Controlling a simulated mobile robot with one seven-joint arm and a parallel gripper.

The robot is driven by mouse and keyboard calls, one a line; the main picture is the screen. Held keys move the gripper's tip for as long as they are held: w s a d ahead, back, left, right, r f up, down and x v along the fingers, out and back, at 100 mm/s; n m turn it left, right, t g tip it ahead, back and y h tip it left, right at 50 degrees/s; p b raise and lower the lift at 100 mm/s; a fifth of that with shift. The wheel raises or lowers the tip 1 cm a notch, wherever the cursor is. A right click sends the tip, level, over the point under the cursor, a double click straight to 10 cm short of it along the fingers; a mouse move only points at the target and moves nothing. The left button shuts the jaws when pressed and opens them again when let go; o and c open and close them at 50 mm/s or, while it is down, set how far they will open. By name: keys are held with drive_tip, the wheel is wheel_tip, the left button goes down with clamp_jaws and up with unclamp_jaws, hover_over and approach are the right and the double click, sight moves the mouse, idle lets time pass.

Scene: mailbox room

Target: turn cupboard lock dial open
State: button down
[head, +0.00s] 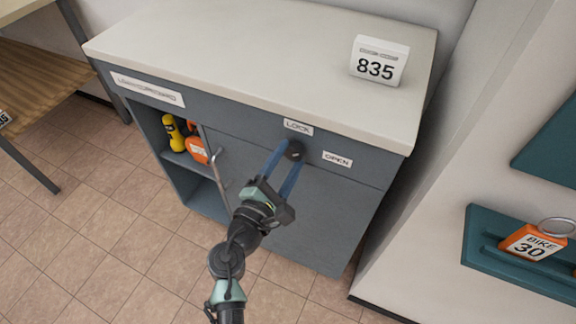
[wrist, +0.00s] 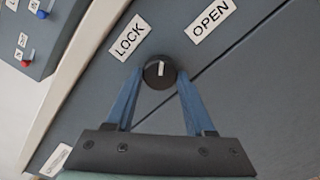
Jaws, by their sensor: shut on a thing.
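The lock dial (head: 295,149) is a small black round knob on the grey cupboard (head: 290,205) front, near its top right. A LOCK label (head: 298,127) is above it and an OPEN label (head: 337,159) is to its right. In the wrist view the dial (wrist: 160,72) has a white mark on its face, between the LOCK label (wrist: 130,38) and the OPEN label (wrist: 211,20). The mark runs up and down in that view; I cannot tell which label it points to. My gripper (head: 288,156) has its blue fingers, also in the wrist view (wrist: 159,80), shut on the dial from both sides.
A sign reading 835 (head: 379,61) stands on the countertop (head: 240,45). The open left bay holds a yellow bottle (head: 174,133) and an orange item (head: 197,147). A door handle (head: 217,170) sticks out left of my gripper. A teal shelf (head: 490,255) is on the right wall.

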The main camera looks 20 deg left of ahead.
drive_tip(key=m+b, duration=0.1)
drive_tip(key=m, duration=0.1)
drive_tip(key=m+b, duration=0.2)
drive_tip(key=shift+f+m, duration=0.2)
drive_tip(key=shift+m, duration=0.1)
drive_tip(key=shift+r+m+b, duration=0.15)
drive_tip(key=shift+m+b, duration=1)
drive_tip(key=shift+m, duration=0.35)
drive_tip(key=shift+c, duration=1.4)
unclamp_jaws()
drive_tip(key=shift+r, duration=0.1)
drive_tip(key=shift+s, duration=0.1)
drive_tip(key=s, duration=1.2)
drive_tip(key=shift+s+a, duration=0.25)
drive_tip(key=shift+s, duration=0.15)
